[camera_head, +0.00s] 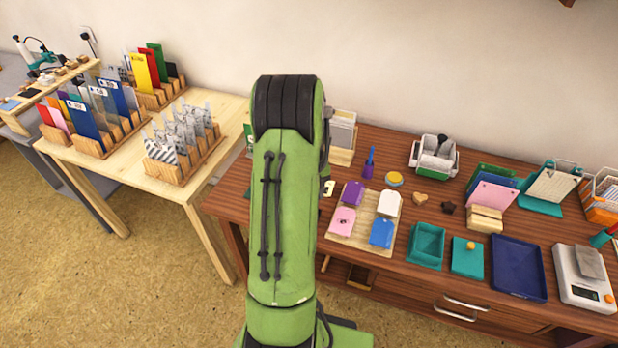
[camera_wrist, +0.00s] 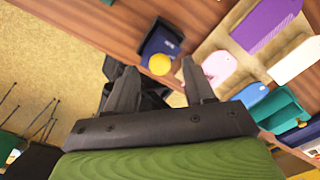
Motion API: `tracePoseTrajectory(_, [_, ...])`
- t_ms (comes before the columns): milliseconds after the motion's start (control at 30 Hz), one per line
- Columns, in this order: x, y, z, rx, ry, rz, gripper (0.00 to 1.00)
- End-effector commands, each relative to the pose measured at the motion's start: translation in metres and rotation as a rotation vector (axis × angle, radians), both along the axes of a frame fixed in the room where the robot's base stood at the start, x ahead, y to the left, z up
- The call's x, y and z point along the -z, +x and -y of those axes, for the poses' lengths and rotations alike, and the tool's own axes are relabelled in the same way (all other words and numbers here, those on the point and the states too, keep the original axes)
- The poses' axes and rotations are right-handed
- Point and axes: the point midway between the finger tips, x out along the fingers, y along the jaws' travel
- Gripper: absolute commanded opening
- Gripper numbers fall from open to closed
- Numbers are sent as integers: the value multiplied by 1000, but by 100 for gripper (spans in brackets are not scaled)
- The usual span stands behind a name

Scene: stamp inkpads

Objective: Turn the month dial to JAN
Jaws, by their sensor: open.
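In the wrist view my gripper (camera_wrist: 158,66) is open and empty, its two dark fingers apart. Beyond the fingertips, a dark navy block with a yellow round knob (camera_wrist: 160,64) stands near the table edge, its knob showing between the tips. I cannot tell whether this block carries the month dial, and no month lettering is readable in either view. In the head view my green arm covers the left part of the brown table, and my gripper is hidden behind it. A small cream piece with dark marks (camera_head: 328,188) peeks out just right of the arm.
A wooden board (camera_head: 361,239) holds purple, white, pink and blue tags. Teal trays (camera_head: 427,243), a navy tray (camera_head: 518,268) and a scale (camera_head: 582,285) stand to its right. A light wooden table (camera_head: 115,160) with card racks stands at left. Floor shows between the tables.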

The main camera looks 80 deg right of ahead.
Motion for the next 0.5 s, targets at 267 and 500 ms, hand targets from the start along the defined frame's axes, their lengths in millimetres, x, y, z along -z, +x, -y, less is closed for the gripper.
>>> tracePoseTrajectory(267, [-83,0,1,0,-6,1,53])
tracePoseTrajectory(500, [-134,0,1,1,-4,0,53])
